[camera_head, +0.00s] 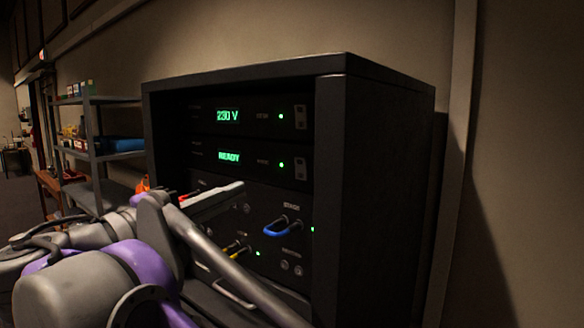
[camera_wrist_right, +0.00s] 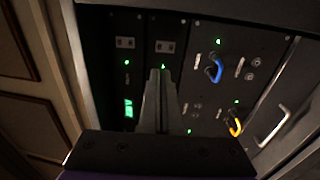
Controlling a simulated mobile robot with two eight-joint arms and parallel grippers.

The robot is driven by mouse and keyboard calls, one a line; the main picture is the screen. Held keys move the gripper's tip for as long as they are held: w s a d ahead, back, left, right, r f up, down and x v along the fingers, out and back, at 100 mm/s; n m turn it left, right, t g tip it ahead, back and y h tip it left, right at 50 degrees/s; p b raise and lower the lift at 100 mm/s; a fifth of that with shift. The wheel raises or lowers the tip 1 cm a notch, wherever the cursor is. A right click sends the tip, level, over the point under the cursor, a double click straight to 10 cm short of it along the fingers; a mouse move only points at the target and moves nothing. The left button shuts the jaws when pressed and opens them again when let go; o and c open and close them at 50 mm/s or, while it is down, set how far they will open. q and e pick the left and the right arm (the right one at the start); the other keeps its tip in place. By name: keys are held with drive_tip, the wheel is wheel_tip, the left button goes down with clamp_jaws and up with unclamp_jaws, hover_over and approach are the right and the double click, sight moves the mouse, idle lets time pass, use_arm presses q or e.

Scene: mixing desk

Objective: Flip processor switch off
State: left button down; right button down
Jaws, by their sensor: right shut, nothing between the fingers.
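A dark rack (camera_head: 390,180) holds stacked panels. The top panel has a green "230 V" display (camera_head: 228,115) and a small rocker switch (camera_head: 300,117). The panel below has a green "READY" display (camera_head: 229,156) and a similar rocker switch (camera_head: 300,168). I cannot read which panel is the processor. My right gripper (camera_head: 240,185) is shut and empty in front of the lower panels. In the right wrist view its fingertips (camera_wrist_right: 158,72) point at the second panel, near its green light and short of its switch (camera_wrist_right: 165,46). The left gripper is not in view.
A blue cable loop (camera_head: 280,228) and a yellow cable (camera_head: 240,252) stick out from the lower panel. A silver handle (camera_head: 235,295) is near the bottom. Shelves (camera_head: 100,145) with small items stand left of the rack. A wall is at the right.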

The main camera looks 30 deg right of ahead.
sight(300, 162)
drive_tip(key=x, duration=1.4)
drive_tip(key=shift+d+p, duration=0.1)
drive_tip(key=shift+p, duration=0.3)
drive_tip(key=shift+s, duration=0.1)
